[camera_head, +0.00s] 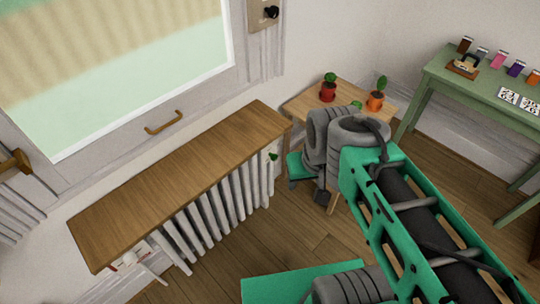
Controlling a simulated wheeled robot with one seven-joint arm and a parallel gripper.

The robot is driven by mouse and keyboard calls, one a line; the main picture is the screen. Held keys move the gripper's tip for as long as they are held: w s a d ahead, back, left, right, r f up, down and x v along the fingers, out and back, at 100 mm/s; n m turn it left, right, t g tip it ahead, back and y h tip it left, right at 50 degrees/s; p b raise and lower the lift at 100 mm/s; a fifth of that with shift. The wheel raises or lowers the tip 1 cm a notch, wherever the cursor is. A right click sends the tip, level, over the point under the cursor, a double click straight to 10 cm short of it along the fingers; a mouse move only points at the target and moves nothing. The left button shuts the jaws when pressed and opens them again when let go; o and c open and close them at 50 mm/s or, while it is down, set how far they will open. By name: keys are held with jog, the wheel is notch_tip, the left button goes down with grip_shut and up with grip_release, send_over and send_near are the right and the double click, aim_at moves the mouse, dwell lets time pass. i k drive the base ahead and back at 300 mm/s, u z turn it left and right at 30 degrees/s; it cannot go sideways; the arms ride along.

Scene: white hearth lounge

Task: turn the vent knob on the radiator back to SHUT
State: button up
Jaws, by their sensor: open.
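The radiator (209,212) stands under the window, its pale fins below a wooden shelf top (180,185). A small dark green knob-like piece (272,156) sits at its right end, just under the shelf; I take it for the vent knob, but its pointer and any SHUT mark are too small to read. My arm reaches in from the lower right. Its folded end is right of the radiator, where a dark part, seemingly my gripper (320,196), hangs low, apart from the knob. My gripper is open; the fingers are hard to make out and nothing shows in them.
A red-and-white fitting (130,259) with a white lever is at the radiator's lower left. A small wooden table (300,106) with potted plants stands behind my arm. A green table (440,72) with jars and cards is at right.

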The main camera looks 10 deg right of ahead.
aim_at(274, 157)
jog(key=u, duration=2.55)
jog(key=k, duration=0.9)
jog(key=z, duration=0.8)
